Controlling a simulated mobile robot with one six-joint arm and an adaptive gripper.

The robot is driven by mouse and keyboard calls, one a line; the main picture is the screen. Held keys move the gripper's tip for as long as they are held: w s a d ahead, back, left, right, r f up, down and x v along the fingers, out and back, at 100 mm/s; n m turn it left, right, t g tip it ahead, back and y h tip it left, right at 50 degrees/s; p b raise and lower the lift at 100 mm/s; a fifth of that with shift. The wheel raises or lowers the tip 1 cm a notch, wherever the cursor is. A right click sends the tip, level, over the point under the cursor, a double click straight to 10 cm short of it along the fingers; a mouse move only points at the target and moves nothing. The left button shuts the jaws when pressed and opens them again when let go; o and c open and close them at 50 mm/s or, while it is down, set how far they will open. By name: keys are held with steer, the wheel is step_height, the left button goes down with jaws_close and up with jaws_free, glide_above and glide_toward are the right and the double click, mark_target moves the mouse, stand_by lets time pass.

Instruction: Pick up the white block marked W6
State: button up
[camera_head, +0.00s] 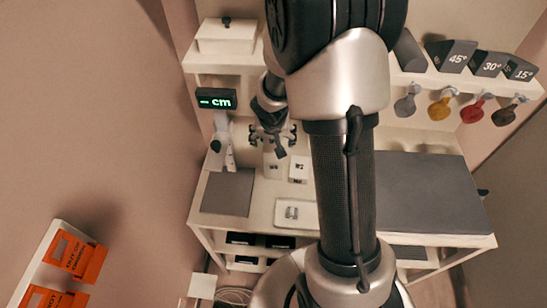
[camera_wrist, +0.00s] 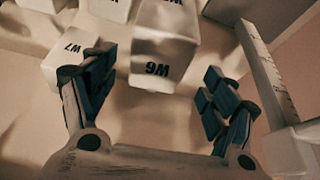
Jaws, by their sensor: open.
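The white block marked W6 (camera_wrist: 165,48) is in the upper middle of the wrist view, with its label upside down. My gripper (camera_wrist: 156,88) is open, with one dark-padded finger on each side of the picture. W6 lies between and beyond the fingertips, and I see no contact with it. A white block marked W7 (camera_wrist: 62,62) sits to its left, partly behind the left finger.
In the head view, white blocks (camera_head: 298,181) stand below my gripper. A grey mat (camera_head: 228,193) lies left, a white tray (camera_head: 283,222) in front, and a large grey pad (camera_head: 430,195) right. A shelf (camera_head: 430,78) runs behind.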

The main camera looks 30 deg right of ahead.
mark_target(273, 142)
steer(key=b+x, duration=0.1)
steer(key=x, duration=0.1)
steer(key=s+b+x, duration=0.1)
steer(key=x, duration=0.1)
steer(key=shift+f, duration=0.2)
steer(key=shift+w+f+b, duration=0.3)
steer(key=shift+f, duration=0.1)
steer(key=shift+c, duration=0.3)
jaws_close()
steer(key=shift+r, duration=0.1)
